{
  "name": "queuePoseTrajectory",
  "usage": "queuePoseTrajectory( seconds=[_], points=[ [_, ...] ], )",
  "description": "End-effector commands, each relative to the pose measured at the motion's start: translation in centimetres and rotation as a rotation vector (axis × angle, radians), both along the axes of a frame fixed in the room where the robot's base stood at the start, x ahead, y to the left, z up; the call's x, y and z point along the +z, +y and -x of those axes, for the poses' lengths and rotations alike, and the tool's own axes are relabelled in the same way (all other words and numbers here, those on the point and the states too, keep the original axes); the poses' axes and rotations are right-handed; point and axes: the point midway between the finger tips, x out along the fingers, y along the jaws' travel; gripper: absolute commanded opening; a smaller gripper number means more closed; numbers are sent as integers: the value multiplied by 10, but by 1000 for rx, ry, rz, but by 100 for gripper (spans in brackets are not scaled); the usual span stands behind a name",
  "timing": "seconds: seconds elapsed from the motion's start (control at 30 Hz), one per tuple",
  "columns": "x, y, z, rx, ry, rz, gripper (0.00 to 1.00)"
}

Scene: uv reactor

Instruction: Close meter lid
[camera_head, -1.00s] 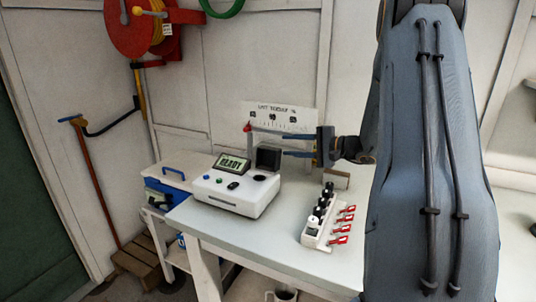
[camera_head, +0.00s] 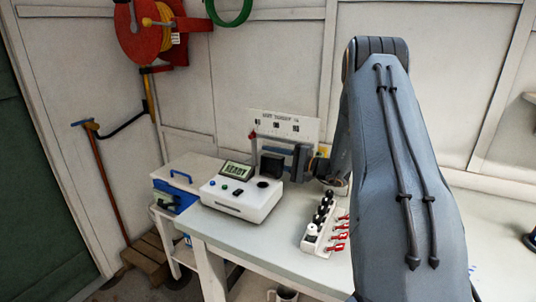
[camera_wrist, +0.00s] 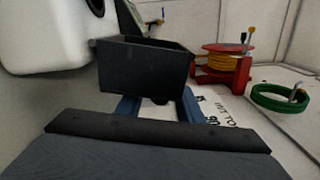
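The meter (camera_head: 240,199) is a white box on the table with a lit display and several buttons. Its dark lid (camera_head: 271,167) stands raised at the back right, beside a dark round opening (camera_head: 263,184). My gripper (camera_head: 283,157) is behind the lid, coming from the right, and the lid partly hides its blue fingers. In the wrist view, the lid (camera_wrist: 145,68) is a dark, hollow box shape just beyond my gripper (camera_wrist: 158,104). The fingers are apart with nothing seen between them. Whether they touch the lid I cannot tell.
A white rack (camera_head: 316,235) with black-capped vials and red clips stands right of the meter, below my arm. A printed board (camera_head: 284,124) stands at the wall behind. A blue and white case (camera_head: 175,195) is left of the meter. The table front (camera_head: 255,240) is clear.

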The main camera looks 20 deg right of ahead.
Motion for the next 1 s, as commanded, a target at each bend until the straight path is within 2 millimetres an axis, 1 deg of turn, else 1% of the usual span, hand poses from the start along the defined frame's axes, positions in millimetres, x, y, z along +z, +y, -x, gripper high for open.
queuePoseTrajectory(
  seconds=[0.13, 0.37, 0.4, 0.57, 0.6, 0.87, 1.0],
  points=[
    [1, 5, -6, 1, -1, 1, 33],
    [0, 5, -7, 0, 0, 0, 33],
    [0, 5, -7, 0, 0, 0, 30],
    [0, 5, -7, 0, 0, 0, 3],
    [0, 5, -7, 0, 0, 0, 0],
    [0, 3, -7, -3, -3, 4, 0],
    [1, -8, -8, -20, -18, 25, 0]
  ],
)
